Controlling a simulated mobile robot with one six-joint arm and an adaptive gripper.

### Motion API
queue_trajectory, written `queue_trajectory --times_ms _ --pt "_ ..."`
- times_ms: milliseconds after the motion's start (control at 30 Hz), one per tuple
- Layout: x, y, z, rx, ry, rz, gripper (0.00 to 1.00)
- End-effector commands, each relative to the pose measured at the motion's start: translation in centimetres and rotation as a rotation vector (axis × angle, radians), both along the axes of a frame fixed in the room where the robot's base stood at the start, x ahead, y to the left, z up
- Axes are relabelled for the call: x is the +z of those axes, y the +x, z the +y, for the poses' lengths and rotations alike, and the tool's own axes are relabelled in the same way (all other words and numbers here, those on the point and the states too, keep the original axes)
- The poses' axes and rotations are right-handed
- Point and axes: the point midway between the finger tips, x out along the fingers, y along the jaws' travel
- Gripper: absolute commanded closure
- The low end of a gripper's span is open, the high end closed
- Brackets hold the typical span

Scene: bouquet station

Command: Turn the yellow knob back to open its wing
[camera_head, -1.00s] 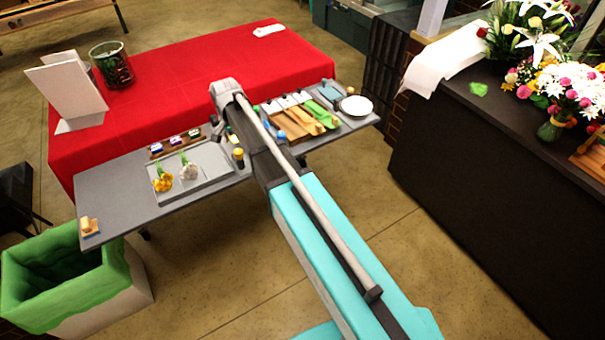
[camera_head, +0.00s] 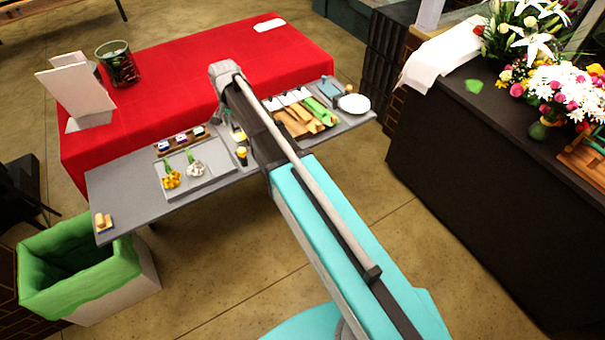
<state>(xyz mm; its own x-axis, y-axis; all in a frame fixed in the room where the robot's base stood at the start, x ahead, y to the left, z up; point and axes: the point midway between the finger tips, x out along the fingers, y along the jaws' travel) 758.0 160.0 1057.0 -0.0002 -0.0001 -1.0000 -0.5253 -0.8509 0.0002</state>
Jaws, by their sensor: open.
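A small dark post with a yellow top (camera_head: 241,152), which looks like the yellow knob, stands on the grey table (camera_head: 130,190) at the right edge of the tray. No wing can be made out on it at this size. My gripper (camera_head: 224,118) hangs at the end of my arm, above the back of the grey table, a little behind and left of the yellow-topped post. It is open, small in the view and partly hidden by my arm. No contact between it and the post shows.
A grey tray (camera_head: 213,178) holds a yellow and a white flower. Several small jars stand in a wooden rack (camera_head: 181,142) behind it. Wooden and green pieces and a white plate (camera_head: 354,104) lie right of my arm. A green-lined bin (camera_head: 125,285) stands front left.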

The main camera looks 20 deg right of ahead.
Motion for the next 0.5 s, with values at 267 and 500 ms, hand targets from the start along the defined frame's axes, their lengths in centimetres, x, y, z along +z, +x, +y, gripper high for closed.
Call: queue_trajectory --times_ms 267,500 --pt "1.0 -0.8 -0.7 0.011 0.0 0.0 0.21" --pt "0.0 -2.8 -2.7 0.067 0.0 0.0 0.21"
